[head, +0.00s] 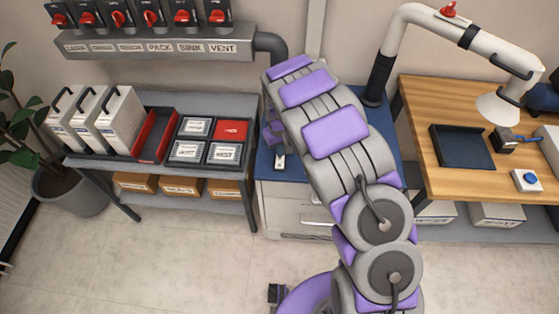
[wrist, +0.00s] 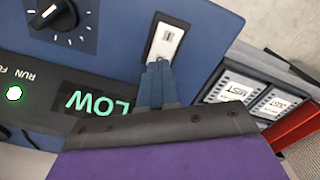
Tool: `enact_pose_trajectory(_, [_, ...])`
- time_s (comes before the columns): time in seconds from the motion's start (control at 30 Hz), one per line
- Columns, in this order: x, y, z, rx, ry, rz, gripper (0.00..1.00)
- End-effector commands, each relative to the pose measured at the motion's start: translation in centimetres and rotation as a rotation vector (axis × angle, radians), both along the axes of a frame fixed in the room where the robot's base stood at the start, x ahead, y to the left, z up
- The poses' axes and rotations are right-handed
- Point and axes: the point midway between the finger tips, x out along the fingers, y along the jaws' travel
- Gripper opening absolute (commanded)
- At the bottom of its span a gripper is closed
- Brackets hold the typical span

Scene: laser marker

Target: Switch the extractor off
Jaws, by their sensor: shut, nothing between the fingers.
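A blue cabinet, seemingly the extractor (head: 267,168), stands behind my arm, with the white hose arm (head: 420,15) rising beside it. In the wrist view its blue top (wrist: 110,50) carries a white rocker switch (wrist: 166,42), a black dial (wrist: 52,17) and a dark panel with a green "LOW" readout (wrist: 95,103). A round light (wrist: 14,93) near "RUN" glows whitish green. My gripper (wrist: 158,66) is shut and empty, its fingertips at the near end of the switch plate. I cannot tell whether they touch it. The switch also shows in the head view (head: 280,161).
Red-handled wall switches (head: 150,18) hang above a label strip, at upper left. A shelf bench (head: 205,105) with white cases and labelled boxes stands left of the cabinet. A wooden table (head: 430,100) stands right. The floor in front is clear.

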Motion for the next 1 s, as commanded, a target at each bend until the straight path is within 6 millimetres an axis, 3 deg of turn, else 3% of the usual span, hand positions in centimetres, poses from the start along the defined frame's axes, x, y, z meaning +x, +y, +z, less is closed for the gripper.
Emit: enact_pose_trajectory(1.0, [0.0,0.0,-1.0,0.000,0.001,0.000,0.00])
